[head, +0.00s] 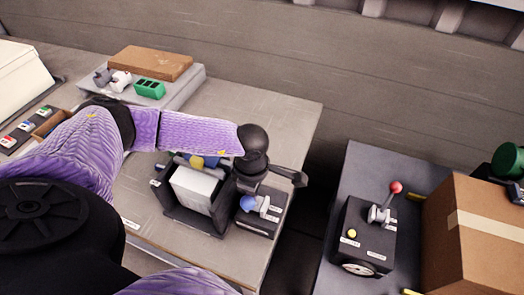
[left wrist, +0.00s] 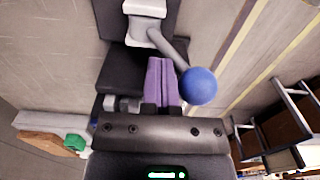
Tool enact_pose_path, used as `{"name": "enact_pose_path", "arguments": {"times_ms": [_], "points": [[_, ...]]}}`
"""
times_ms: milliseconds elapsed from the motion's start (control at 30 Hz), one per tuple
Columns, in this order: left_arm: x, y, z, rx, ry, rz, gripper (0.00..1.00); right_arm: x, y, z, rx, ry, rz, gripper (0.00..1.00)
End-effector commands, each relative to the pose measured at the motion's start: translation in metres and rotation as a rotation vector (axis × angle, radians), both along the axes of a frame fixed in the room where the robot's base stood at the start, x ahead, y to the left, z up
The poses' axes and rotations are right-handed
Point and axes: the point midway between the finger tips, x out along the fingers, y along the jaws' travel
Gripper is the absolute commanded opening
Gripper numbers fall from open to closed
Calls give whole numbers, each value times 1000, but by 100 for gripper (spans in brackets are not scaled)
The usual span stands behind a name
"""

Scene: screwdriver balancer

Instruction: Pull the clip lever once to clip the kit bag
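The clip lever is a grey handle (head: 264,206) with a blue ball knob (head: 247,203), on a small black base beside the bag stand. The kit bag appears to be the pale pouch (head: 196,188) in a black stand. In the left wrist view, my left gripper (left wrist: 163,64) has its purple fingers together with nothing visible between them. The blue knob (left wrist: 198,86) is just right of the fingers; I cannot tell whether they touch. In the head view my left wrist is above the lever and hides the fingers. My right gripper is not in view.
A second table at the right carries a black box (head: 363,236) with a red-knobbed lever (head: 395,187) and a cardboard box (head: 475,240). The table's back right is clear.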

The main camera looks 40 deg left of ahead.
Motion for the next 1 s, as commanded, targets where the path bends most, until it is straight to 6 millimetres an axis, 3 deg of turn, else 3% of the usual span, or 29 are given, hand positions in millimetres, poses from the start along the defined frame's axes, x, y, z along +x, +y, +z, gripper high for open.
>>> {"name": "enact_pose_path", "arguments": {"times_ms": [533, 1000], "points": [[86, 20, -8, 0, 0, 2, 0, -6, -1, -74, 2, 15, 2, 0], [91, 22, -1, 0, 0, -1, 0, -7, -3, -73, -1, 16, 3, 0]]}}
